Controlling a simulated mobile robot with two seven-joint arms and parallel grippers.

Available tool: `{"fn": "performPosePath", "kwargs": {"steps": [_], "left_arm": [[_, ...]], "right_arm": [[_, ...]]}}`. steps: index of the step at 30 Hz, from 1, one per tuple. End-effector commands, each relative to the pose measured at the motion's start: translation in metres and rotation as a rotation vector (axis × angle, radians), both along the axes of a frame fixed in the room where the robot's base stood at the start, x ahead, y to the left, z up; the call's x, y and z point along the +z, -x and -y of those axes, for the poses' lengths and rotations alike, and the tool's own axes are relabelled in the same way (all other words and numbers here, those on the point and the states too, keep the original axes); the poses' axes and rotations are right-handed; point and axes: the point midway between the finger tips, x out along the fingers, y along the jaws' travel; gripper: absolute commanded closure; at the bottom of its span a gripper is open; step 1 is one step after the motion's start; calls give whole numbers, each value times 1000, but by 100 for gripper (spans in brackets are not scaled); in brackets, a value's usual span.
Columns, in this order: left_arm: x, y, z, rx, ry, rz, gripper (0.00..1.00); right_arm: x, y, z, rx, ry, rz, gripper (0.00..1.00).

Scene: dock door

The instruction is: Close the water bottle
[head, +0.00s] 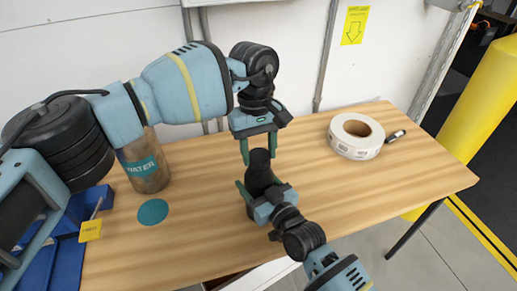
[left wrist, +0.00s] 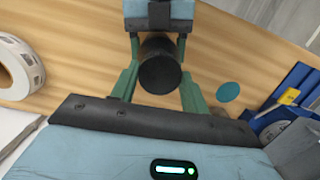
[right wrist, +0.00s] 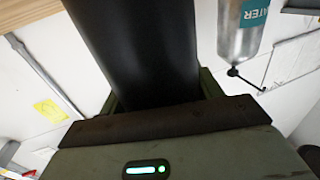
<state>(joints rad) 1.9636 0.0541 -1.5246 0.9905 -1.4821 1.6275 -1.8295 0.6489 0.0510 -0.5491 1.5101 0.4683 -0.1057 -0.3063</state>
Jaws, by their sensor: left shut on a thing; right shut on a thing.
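A black cylindrical bottle (head: 260,178) stands upright over the wooden table between my two grippers. My left gripper (head: 258,148) comes from above, shut on the bottle's narrower black top, likely its cap (left wrist: 160,72). The left wrist view shows this round dark end between the green fingers. My right gripper (head: 264,190) is shut around the body from the front; the black body (right wrist: 140,50) fills much of the right wrist view. I cannot tell whether a seam or gap lies between top and body. A steel bottle marked WATER (head: 145,165) stands apart at the left; it also shows in the right wrist view (right wrist: 240,35).
A teal disc (head: 153,212) lies flat on the table (head: 340,210). A blue bin (head: 68,245) with a yellow tag (head: 90,230) is at the left. A label roll (head: 345,148) and a dark marker (head: 395,136) lie at the right. The table's right half is mostly clear.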

Motion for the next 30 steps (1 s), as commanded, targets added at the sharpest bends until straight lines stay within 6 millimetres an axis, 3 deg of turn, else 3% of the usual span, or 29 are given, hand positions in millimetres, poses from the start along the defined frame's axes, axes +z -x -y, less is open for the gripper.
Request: {"fn": "performPosePath", "kwargs": {"steps": [18, 30], "left_arm": [[0, 0, 2, -942, 0, 0, 76], [0, 0, 2, -1047, 0, 0, 76]], "right_arm": [[0, 0, 0, 0, 1, -1, 99], [0, 0, 0, 0, 1, -1, 99]]}}
